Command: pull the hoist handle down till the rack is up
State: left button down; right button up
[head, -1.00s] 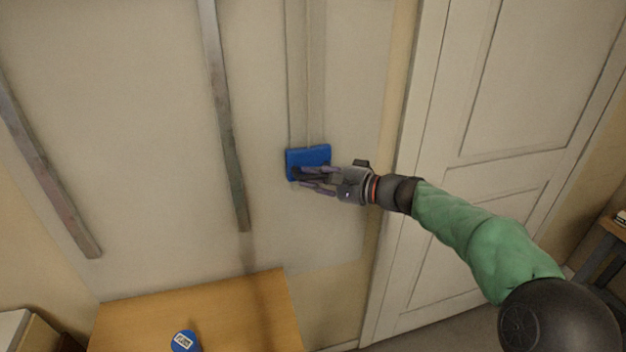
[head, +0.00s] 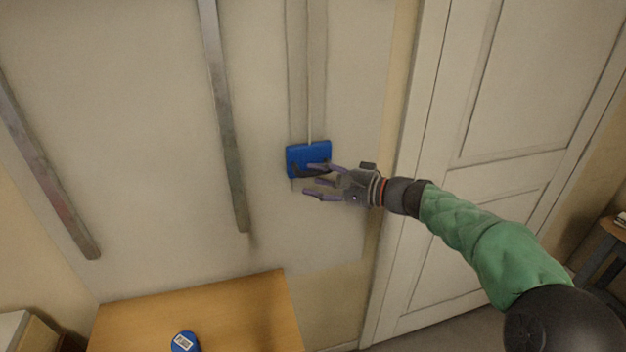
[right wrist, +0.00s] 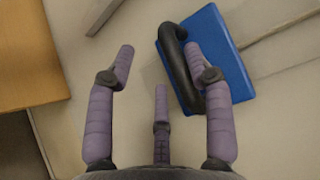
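The hoist handle is a blue block (head: 295,157) with a black bar handle (head: 312,173), set at the lower part of a vertical track on the wall. The blue block (right wrist: 225,50) and the black bar (right wrist: 178,62) also show in the right wrist view. My right gripper (head: 308,181) is at the handle, with its purple fingers spread. In the right wrist view, the right finger overlaps the bar and the left finger is well clear of it. The open gripper (right wrist: 160,55) is not closed on the bar. No rack can be made out. My left gripper is out of view.
A vertical track with a cord (head: 309,80) runs up from the blue block. Two metal strips (head: 224,120) are on the wall to the left. A wooden tabletop (head: 240,310) with a blue round item (head: 184,342) is below. A white door (head: 500,120) stands to the right.

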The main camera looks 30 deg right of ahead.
jog(key=v, duration=1)
jog(key=shift+s+d, duration=0.2)
jog(key=shift+s, duration=0.1)
jog(key=shift+r, duration=0.1)
